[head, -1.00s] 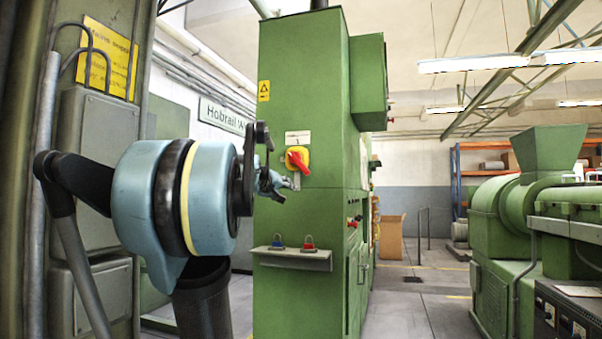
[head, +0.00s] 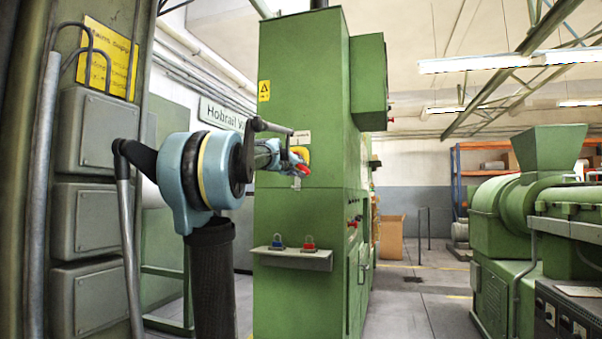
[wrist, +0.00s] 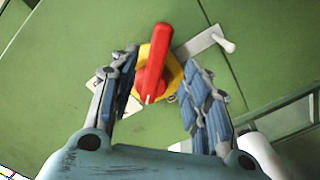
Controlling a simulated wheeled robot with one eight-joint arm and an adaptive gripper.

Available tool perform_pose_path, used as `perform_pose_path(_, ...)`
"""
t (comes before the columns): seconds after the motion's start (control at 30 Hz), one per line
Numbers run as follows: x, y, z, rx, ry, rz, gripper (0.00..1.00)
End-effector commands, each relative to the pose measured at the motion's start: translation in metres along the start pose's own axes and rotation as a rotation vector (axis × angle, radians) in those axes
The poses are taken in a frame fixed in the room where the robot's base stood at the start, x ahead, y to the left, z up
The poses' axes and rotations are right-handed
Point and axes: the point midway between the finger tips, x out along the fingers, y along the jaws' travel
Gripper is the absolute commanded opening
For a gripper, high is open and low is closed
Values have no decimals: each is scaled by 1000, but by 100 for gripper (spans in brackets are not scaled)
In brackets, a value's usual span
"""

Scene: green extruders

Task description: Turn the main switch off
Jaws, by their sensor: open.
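The main switch is a red rotary handle (wrist: 154,62) on a yellow round plate (wrist: 172,76), mounted on the side of a tall green cabinet (head: 300,130). In the head view the red handle (head: 303,169) is partly hidden behind my gripper (head: 290,160). In the wrist view my gripper (wrist: 160,88) is open, with one blue-grey finger on each side of the switch. The handle stands between the fingers with gaps on both sides. I cannot tell how deep the fingertips reach around it.
A grey hasp-like bracket with a white peg (wrist: 225,43) sits right beside the switch in the wrist view. A shelf (head: 290,258) below holds a blue padlock (head: 278,242) and a red padlock (head: 308,243). Grey boxes (head: 100,220) stand left of my arm.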

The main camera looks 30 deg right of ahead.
Motion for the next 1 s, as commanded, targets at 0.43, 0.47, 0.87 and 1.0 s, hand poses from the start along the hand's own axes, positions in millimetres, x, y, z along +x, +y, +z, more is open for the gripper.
perform_pose_path(0.43,64,0,0,0,-1,1,43)
perform_pose_path(0.47,68,0,0,0,-1,1,43)
perform_pose_path(0.87,98,0,0,0,0,0,43)
perform_pose_path(1.0,100,0,0,0,0,0,43)
